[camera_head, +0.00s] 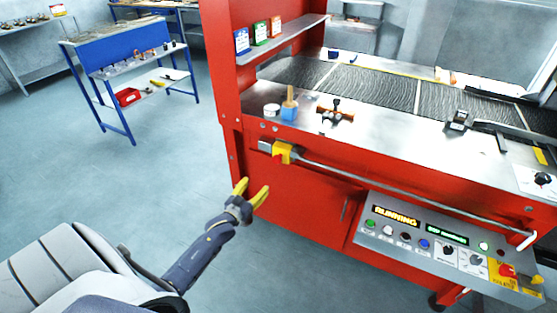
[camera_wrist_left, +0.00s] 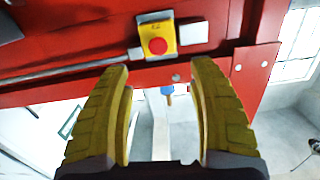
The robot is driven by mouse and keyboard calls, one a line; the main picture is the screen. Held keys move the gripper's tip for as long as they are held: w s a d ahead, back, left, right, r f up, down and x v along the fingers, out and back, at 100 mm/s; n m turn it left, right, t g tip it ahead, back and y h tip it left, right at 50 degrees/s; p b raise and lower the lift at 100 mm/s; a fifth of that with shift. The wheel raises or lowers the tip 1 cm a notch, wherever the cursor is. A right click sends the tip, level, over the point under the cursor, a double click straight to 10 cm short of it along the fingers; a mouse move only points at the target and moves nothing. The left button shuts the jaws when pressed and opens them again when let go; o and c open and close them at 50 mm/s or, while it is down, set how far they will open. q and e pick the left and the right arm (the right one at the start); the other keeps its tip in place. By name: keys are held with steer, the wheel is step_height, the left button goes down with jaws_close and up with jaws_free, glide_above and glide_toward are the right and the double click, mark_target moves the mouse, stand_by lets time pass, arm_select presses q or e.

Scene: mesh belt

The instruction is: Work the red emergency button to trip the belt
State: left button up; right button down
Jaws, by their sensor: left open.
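The red emergency button (camera_wrist_left: 158,46) sits on a yellow housing, which shows ahead of the fingers in the left wrist view. In the head view this yellow housing (camera_head: 283,152) is at the left end of the machine's front rail; its button face is hard to make out there. Another red button (camera_head: 507,270) on a yellow plate is at the right end of the control panel. My left gripper (camera_head: 253,188) is open and empty, below and left of the housing, apart from it. In the left wrist view the fingers (camera_wrist_left: 160,72) are spread. My right gripper is not in view.
The red machine (camera_head: 300,205) carries the mesh belt (camera_head: 380,88). Its panel display (camera_head: 396,217) reads RUNNING. A metal rail (camera_head: 400,190) runs along the front. A blue bench (camera_head: 125,50) stands at the back left. The floor left of the machine is clear.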

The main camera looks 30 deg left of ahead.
mark_target(276, 160)
arm_select(q)
steer(key=shift+t, duration=0.3)
steer(key=w, duration=0.5)
steer(key=w+r, duration=0.1)
steer(key=w, duration=1.1)
steer(key=shift+w+a+r, duration=0.25)
steer(key=shift+a, duration=0.15)
jaws_close()
